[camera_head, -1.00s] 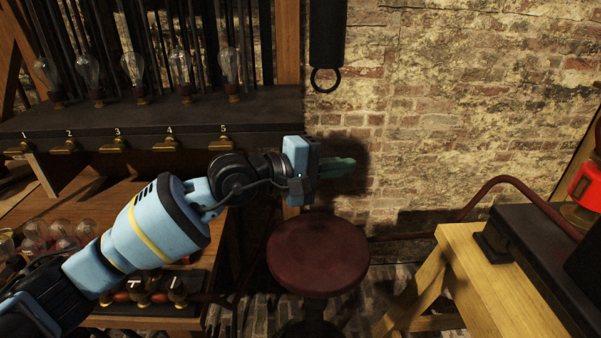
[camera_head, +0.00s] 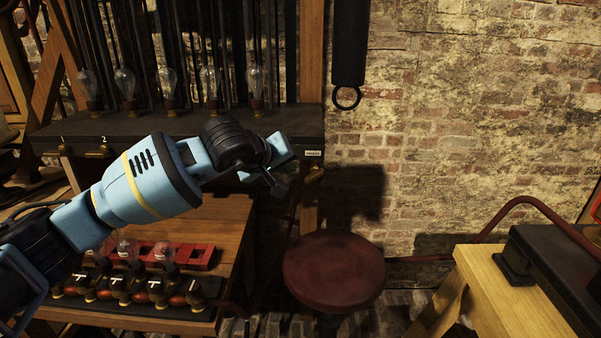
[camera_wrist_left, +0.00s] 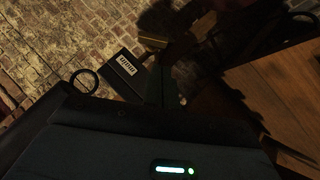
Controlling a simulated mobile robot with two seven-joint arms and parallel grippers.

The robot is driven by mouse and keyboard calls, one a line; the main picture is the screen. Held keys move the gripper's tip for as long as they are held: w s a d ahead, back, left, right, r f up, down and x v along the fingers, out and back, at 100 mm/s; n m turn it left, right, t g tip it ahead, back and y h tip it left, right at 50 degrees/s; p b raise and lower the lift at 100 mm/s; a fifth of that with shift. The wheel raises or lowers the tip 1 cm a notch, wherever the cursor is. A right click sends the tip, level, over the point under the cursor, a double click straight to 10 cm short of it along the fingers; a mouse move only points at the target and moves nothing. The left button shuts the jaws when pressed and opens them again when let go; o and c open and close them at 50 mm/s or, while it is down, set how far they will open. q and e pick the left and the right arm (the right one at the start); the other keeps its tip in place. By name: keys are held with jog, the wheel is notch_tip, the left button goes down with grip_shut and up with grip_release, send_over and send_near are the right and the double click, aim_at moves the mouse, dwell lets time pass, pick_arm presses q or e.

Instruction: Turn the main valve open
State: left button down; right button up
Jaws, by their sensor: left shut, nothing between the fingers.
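The main valve shows as a small brass handle (camera_head: 315,173) at the right end of the dark shelf, just under a small white label (camera_head: 312,153). In the left wrist view the label reads "MAIN" (camera_wrist_left: 126,65), and a brass piece (camera_wrist_left: 153,42) lies beyond my fingertips. My left gripper (camera_head: 277,186) is shut and empty, a little left of the brass handle in the head view. Its dark fingers (camera_wrist_left: 164,86) point toward the brass piece in the wrist view; I cannot tell whether they touch it. My right gripper is in neither view.
The dark shelf (camera_head: 90,128) carries several bulbs and has numbered brass handles on its front. Below is a wooden bench (camera_head: 228,222) with bulbs and a red rack. A round red stool (camera_head: 333,272) stands below the valve. A black cylinder with a ring (camera_head: 347,97) hangs to the right.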

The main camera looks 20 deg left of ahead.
aim_at(307, 177)
pick_arm(q)
jog(key=x, duration=0.7)
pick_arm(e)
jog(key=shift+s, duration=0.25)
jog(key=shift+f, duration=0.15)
pick_arm(q)
jog(key=shift+f+h+b, duration=0.1)
jog(key=shift+h+b, duration=0.2)
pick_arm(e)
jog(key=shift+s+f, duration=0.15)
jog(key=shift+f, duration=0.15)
pick_arm(q)
jog(key=shift+f+n, duration=0.1)
jog(key=shift+n, duration=0.2)
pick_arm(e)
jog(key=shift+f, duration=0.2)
pick_arm(q)
jog(key=shift+a+f+t+h+b, duration=0.1)
jog(key=shift+f+t+h+b, duration=0.05)
jog(key=shift+t+h+b, duration=0.3)
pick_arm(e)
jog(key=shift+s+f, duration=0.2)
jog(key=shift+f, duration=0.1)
